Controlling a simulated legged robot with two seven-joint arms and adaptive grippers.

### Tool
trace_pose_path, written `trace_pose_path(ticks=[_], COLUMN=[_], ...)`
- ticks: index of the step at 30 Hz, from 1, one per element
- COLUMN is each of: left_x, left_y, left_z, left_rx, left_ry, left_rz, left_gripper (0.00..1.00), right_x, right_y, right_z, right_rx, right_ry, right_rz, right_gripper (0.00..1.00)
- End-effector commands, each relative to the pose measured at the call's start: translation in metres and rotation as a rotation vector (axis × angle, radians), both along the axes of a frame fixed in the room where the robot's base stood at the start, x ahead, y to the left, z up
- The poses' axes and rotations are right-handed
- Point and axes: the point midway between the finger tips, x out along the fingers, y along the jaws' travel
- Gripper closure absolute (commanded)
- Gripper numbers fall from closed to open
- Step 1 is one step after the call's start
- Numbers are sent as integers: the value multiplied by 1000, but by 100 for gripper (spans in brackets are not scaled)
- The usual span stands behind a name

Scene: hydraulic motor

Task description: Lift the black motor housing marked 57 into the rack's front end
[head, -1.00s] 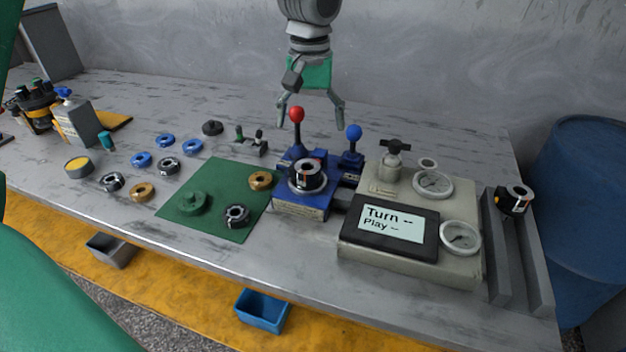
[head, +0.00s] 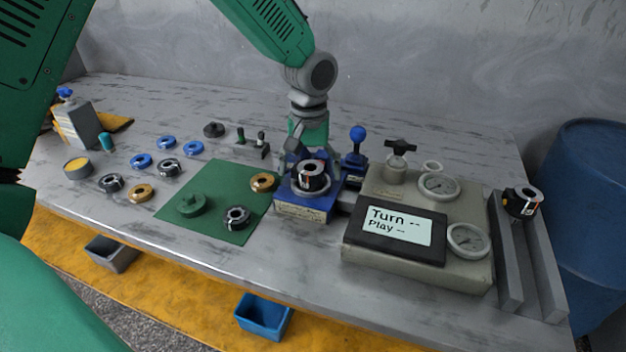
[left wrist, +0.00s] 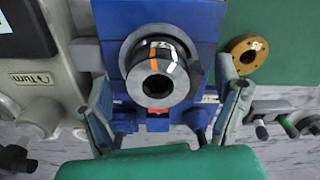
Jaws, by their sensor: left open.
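A black motor housing (head: 311,177) with a grey ring top and orange and white marks sits upright in the round seat of the blue fixture (head: 300,207). I cannot read a number on it. My left gripper (head: 303,150) is open, pointing down at the fixture. In the left wrist view its two fingers stand apart on either side of the housing (left wrist: 157,80), with visible gaps. The rack (head: 508,270) has two grey rails at the right end of the table. A second black housing (head: 521,204) sits at its far end. The rack's front end is empty.
The blue-knobbed lever (head: 357,134) stands close right of the gripper. The beige test unit (head: 418,270), with gauges and a screen, lies between fixture and rack. A green mat (head: 215,215) with several rings is left. A blue barrel (head: 590,220) stands beyond the table.

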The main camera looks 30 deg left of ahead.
Motion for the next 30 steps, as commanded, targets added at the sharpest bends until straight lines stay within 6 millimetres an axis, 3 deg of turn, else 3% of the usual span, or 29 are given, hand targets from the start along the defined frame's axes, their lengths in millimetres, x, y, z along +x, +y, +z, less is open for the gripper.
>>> trace_pose_path(ticks=[2,3,9,19,30], left_x=[0,0,0,0,2], left_y=[1,1,0,-1,-2], left_z=[1,1,1,8,76], left_rx=[-1,-1,3,1,2], left_ry=[0,0,1,-2,-6], left_rz=[1,1,1,2,1], left_gripper=[16,23,93,93,93], right_x=[0,0,0,0,0], right_y=[0,0,0,0,0], right_z=[0,0,1,2,16], right_rx=[0,0,1,0,0], right_ry=[0,0,0,0,0], right_rz=[1,1,1,0,1], right_gripper=[45,45,45,45,45])
